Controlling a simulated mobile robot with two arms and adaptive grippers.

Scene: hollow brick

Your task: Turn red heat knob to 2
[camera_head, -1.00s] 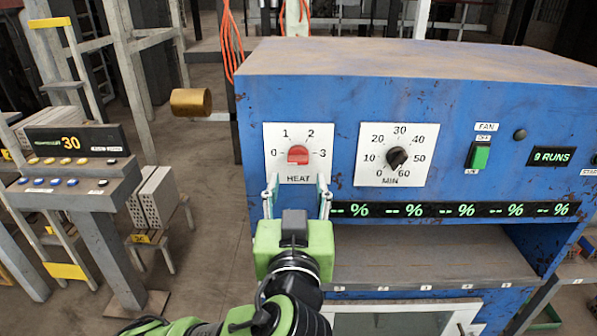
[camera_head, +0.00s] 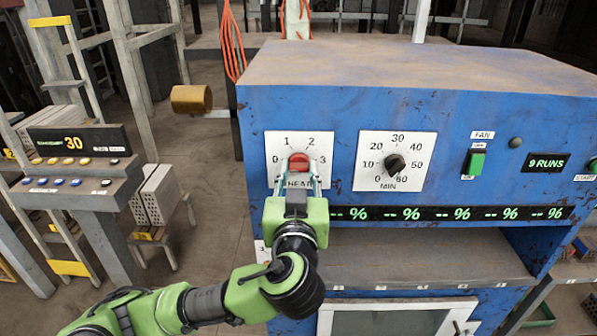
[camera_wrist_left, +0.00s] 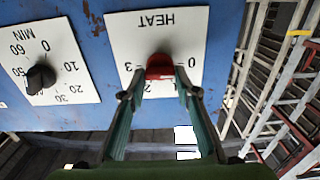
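The red heat knob (camera_head: 299,161) sits on a white dial plate marked 0 to 3 and HEAT on the blue machine's front. In the left wrist view the knob (camera_wrist_left: 160,67) appears upside down; its pointer direction is not clear. My left gripper (camera_head: 299,172) is in front of the dial from below, covering part of the HEAT label. Its two fingers (camera_wrist_left: 160,78) stand on either side of the knob, partly closed, with small gaps seeming to remain. Contact cannot be made out clearly. My right gripper is out of view.
A black MIN knob (camera_head: 396,165) on its own plate is right of the heat dial. A green fan switch (camera_head: 474,162) is farther right. A percent display strip (camera_head: 440,214) runs below the dials. A button console (camera_head: 75,170) stands at the left.

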